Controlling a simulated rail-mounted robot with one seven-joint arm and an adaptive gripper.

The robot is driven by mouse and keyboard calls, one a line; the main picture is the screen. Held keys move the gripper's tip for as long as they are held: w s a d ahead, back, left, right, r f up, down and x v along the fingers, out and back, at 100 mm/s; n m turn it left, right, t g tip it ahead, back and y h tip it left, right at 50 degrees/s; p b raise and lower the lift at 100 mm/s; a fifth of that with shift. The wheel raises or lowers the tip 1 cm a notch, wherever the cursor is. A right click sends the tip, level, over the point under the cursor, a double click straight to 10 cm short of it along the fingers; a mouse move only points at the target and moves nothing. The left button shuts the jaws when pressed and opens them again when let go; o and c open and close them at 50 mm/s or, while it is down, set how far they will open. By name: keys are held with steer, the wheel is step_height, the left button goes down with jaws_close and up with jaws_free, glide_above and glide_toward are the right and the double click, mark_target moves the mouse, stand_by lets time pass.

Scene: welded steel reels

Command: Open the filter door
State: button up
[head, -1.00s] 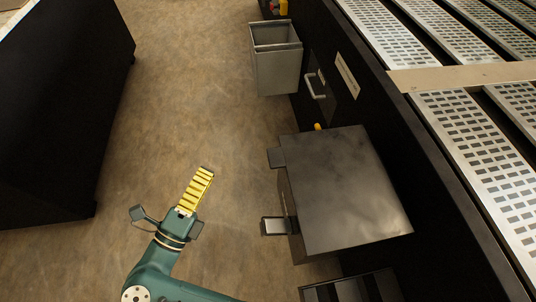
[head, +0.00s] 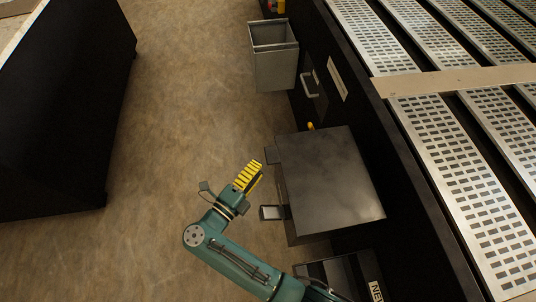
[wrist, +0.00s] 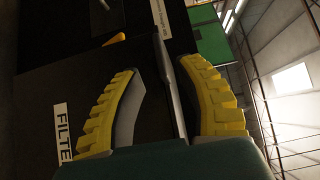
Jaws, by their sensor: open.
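A grey metal box (head: 330,185) with a flat top stands against the black machine in the head view. Two small tabs stick out of its left side, an upper tab (head: 275,154) and a lower tab (head: 271,212). My gripper (head: 252,171), with yellow ribbed fingers, is just left of the box, close to the upper tab. In the wrist view my gripper (wrist: 160,67) is open, with a thin grey plate (wrist: 172,85) edge-on between its fingers. I cannot tell whether they touch it. A dark panel with a partly hidden "FILTE" label (wrist: 62,132) is at left. The box's front is hidden in the head view.
A grey bin (head: 274,60) and a handle (head: 309,85) on the machine are farther up. A black cabinet (head: 65,110) stands at left. Open brown floor (head: 180,90) lies between. Slatted metal panels (head: 460,170) fill the right.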

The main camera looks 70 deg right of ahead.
mark_target(268, 155)
steer(key=x, duration=0.6)
steer(key=shift+b, duration=0.4)
jaws_close()
steer(key=shift+a, duration=0.1)
